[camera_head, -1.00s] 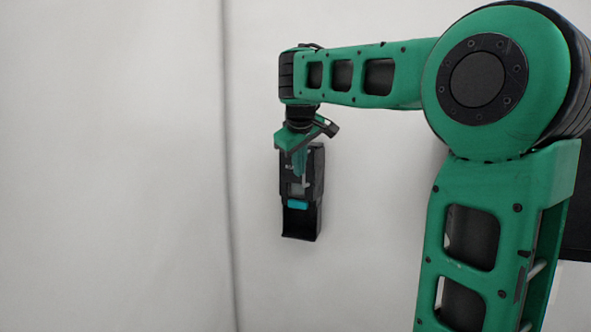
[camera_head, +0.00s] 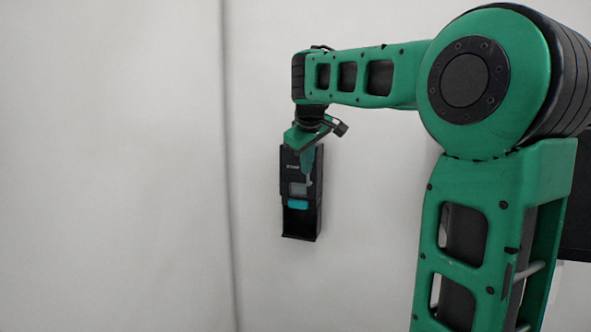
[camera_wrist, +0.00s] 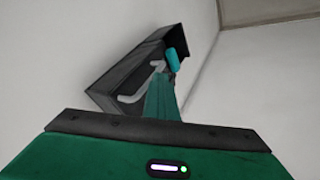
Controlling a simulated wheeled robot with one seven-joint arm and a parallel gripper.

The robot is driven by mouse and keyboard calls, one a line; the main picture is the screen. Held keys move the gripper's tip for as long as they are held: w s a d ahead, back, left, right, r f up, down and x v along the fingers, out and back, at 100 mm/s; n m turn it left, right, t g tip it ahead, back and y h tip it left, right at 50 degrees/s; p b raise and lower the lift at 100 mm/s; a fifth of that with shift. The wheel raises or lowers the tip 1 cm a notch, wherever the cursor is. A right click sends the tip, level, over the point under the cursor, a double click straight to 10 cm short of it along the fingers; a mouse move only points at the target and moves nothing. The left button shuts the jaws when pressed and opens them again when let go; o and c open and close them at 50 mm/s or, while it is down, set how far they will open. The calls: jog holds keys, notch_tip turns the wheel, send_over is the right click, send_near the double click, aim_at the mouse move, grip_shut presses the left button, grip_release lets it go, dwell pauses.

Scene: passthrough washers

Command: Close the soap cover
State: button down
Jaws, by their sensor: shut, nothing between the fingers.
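The black soap dispenser (camera_head: 291,190) is fixed upright on the pale wall. My gripper (camera_head: 308,182) is shut and empty, pointing down in front of the cover's right side. Contact is unclear. It also shows in the wrist view (camera_wrist: 160,76).
The pale wall (camera_head: 120,160) is bare left of the dispenser, with a dark vertical seam (camera_head: 230,200) nearby. There is free room below and left of the dispenser. My arm fills the right side.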

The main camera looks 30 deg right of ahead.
jog(key=shift+s+d, duration=0.1)
jog(key=s+a+f+v, duration=0.1)
jog(key=a+v, duration=0.1)
jog(key=v, duration=1)
jog(key=shift+f, duration=0.3)
